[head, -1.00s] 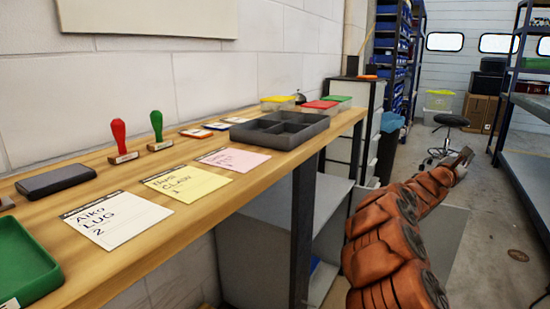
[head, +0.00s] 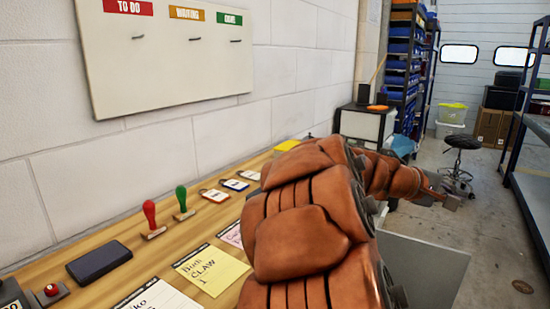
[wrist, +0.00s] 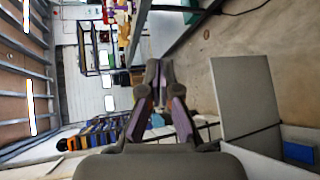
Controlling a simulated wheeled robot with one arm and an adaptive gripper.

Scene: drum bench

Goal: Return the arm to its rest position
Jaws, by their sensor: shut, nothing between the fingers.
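My orange-brown arm rises across the middle of the head view and hides part of the bench. My gripper (head: 452,193) is at its far end, beyond the bench and over the floor, small in the head view. In the wrist view my gripper (wrist: 159,75) shows its two dark fingers with their tips together and nothing between them. It touches nothing that I can see.
The wooden bench (head: 110,225) holds a red stamp (head: 150,217), a green stamp (head: 182,200), a dark pad (head: 99,262) and a yellow card (head: 211,268). A black stool (head: 461,143) and blue-framed shelving (head: 535,145) stand beyond. Open floor lies at right.

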